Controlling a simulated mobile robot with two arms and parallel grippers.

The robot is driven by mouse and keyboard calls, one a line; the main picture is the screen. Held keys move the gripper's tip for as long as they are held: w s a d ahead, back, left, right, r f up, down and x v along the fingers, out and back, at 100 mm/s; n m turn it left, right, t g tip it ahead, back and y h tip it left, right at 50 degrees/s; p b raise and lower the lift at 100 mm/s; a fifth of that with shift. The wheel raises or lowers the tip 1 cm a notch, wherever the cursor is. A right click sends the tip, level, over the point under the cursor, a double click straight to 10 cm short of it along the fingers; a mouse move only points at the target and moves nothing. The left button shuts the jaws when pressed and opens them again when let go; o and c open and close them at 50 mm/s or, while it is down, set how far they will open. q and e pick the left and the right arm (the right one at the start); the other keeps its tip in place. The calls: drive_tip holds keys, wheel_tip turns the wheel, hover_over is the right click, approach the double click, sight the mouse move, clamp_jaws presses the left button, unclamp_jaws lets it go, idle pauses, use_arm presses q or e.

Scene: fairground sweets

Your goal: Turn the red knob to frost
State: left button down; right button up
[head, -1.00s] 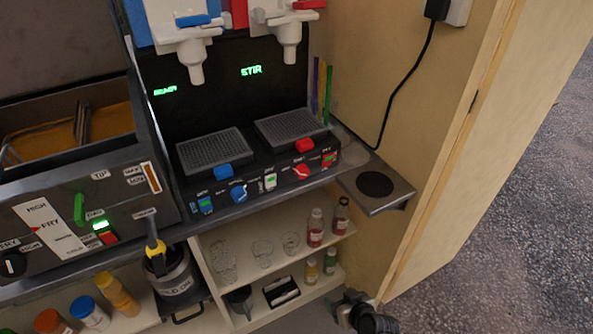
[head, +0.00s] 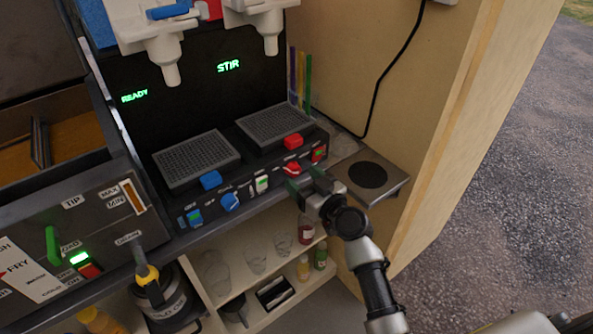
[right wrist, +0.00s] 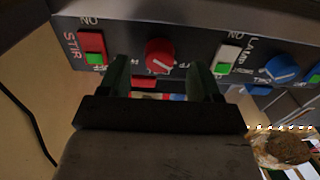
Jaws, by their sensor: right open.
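The red knob (head: 291,169) is on the front panel of the black slush machine, right of the white lamp switch (head: 262,184). In the right wrist view the red knob (right wrist: 160,57) shows a pale pointer line; the frost label cannot be read. My right gripper (head: 306,184) is at the panel, just in front of the knob. In the right wrist view its two dark fingers (right wrist: 162,72) are apart, with the knob in line with the gap between them. Contact with the knob cannot be made out. My left gripper is not in view.
A red-and-green STIR switch (right wrist: 92,48) and a blue knob (right wrist: 284,69) flank this part of the panel. A round dark plate (head: 368,175) lies on a small shelf to the right. Glasses and bottles (head: 304,267) stand on shelves below.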

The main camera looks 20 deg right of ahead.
sight(294, 170)
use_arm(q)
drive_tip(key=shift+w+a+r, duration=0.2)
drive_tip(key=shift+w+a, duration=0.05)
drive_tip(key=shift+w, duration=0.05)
use_arm(e)
drive_tip(key=shift+x, duration=1.5)
drive_tip(key=shift+c, duration=0.3)
drive_tip(key=c, duration=0.9)
drive_tip(key=shift+o, duration=0.2)
